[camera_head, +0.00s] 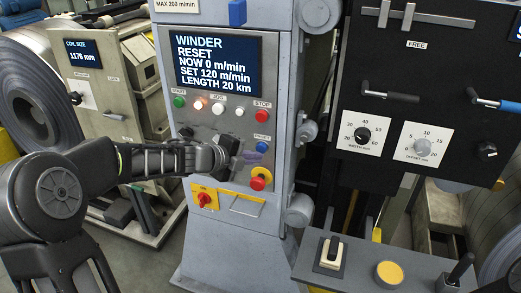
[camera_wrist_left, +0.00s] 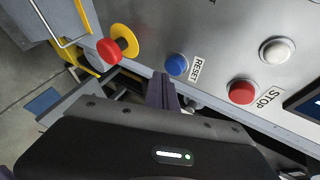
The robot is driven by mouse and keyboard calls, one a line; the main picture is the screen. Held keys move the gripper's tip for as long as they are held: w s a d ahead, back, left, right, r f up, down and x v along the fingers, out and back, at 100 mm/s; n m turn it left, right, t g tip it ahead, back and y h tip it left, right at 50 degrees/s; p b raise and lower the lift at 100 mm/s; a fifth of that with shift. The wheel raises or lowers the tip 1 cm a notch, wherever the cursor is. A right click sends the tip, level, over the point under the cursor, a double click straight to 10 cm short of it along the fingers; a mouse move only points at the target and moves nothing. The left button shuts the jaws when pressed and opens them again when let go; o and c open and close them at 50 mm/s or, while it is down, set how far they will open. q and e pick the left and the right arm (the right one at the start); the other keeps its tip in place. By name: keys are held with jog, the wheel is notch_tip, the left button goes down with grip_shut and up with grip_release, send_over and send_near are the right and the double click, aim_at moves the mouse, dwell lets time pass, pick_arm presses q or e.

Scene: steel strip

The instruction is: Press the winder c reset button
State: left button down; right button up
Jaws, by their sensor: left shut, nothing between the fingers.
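The blue reset button (camera_head: 262,146) is on the right side of the grey winder panel (camera_head: 215,115), under the red stop button (camera_head: 263,116). In the left wrist view the blue button (camera_wrist_left: 177,65) shows clear beside its RESET label. My left gripper (camera_head: 250,157) is shut and empty, its fingertips in front of the panel just below and left of the blue button. In the wrist view the fingertips (camera_wrist_left: 162,78) are close to the button's lower left; I cannot tell whether they touch the panel. My right gripper is not in view.
A red emergency stop (camera_head: 260,180) on a yellow collar sits just below the fingertips. A red rotary switch (camera_head: 205,199) is at lower left. The winder display (camera_head: 217,64) reads RESET, NOW 0 m/min. A black panel (camera_head: 425,100) with knobs stands right.

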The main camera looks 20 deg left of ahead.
pick_arm(q)
jog(key=shift+w, duration=0.1)
dwell(0.5)
jog(key=shift+w+p, duration=0.3)
jog(key=shift+w+p, duration=0.35)
jog(key=shift+w, duration=0.25)
dwell(0.8)
jog(key=shift+s, duration=1)
jog(key=shift+s+b, duration=0.55)
jog(key=shift+s, duration=2)
